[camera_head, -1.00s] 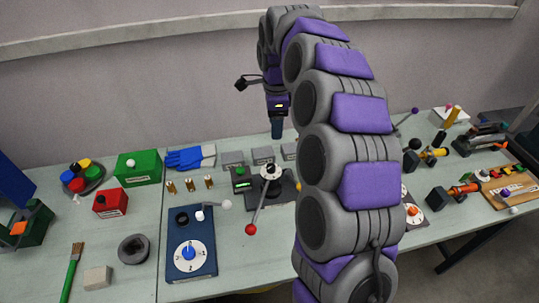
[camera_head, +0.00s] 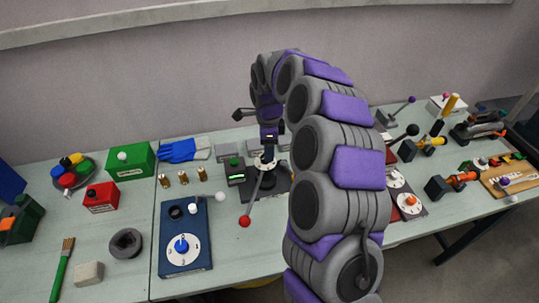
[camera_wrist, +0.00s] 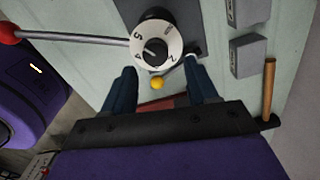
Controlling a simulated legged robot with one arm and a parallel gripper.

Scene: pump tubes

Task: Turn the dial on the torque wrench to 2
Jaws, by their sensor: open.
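The torque wrench is a long lever (camera_head: 250,203) with a red ball (camera_head: 245,221) at its end, on a dark base (camera_head: 280,185). Its numbered white dial (camera_wrist: 171,57) has a black knob (camera_wrist: 153,50) at the middle. My gripper (camera_head: 267,160) points down just above the dial, covering part of it in the head view. In the wrist view my gripper (camera_wrist: 162,80) is open and empty, with the two dark fingers apart on the near side of the dial. A small yellow ball (camera_wrist: 157,83) shows between the fingers. The pointer's exact setting is hard to read.
A green-screen box (camera_head: 235,173) stands left of the dial. Grey blocks (camera_head: 228,150) stand behind. A blue panel (camera_head: 185,262) with a white dial is at the front left, and another dial panel (camera_head: 412,213) is right of my arm.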

